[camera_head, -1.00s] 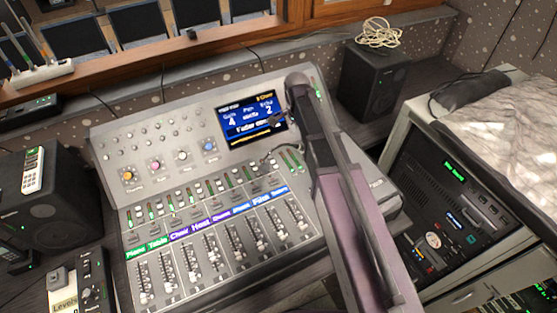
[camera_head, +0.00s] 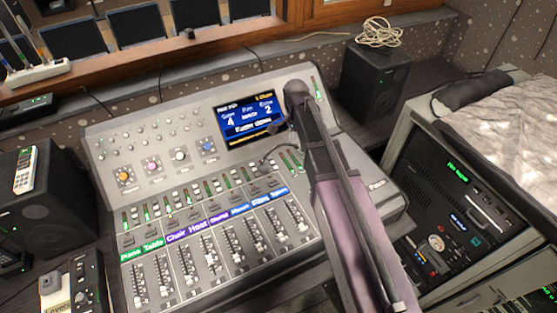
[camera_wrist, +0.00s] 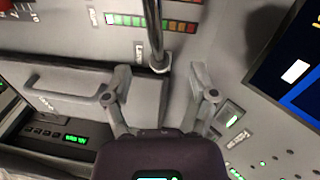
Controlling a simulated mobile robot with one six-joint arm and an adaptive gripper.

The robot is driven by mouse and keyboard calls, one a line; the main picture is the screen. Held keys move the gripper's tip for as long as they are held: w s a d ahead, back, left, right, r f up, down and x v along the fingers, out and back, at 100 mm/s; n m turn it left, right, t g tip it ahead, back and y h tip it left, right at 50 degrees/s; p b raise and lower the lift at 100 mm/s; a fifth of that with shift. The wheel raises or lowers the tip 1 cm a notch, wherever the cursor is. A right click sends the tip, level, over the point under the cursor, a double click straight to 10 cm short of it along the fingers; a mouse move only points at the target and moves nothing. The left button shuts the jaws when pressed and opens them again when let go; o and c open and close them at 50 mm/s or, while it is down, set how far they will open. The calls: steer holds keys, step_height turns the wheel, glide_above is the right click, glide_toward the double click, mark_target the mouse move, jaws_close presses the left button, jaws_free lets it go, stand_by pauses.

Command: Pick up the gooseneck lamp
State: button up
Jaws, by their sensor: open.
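The gooseneck lamp shows in the head view as a thin dark curved stem (camera_head: 272,152) above the mixing console, below its screen. In the wrist view a shiny metal stem (camera_wrist: 155,32), which looks like the lamp's neck, comes down from the top edge and ends between my fingertips. My gripper (camera_wrist: 160,73) is open, with one finger on each side of the stem's lower end. No clear contact shows.
The mixing console (camera_head: 150,178) has rows of faders and a lit screen (camera_head: 246,122). A black speaker (camera_head: 372,78) with a coiled cable (camera_head: 380,32) stands behind right. An equipment rack (camera_head: 455,205) is at the right. Another speaker (camera_head: 50,205) holds a remote (camera_head: 26,170) at the left.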

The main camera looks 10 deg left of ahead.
steer(key=shift+s+d+f+b, duration=0.1)
steer(key=shift+s+f+b, duration=0.05)
steer(key=shift+f+b, duration=1.05)
steer(key=shift+f, duration=0.15)
jaws_close()
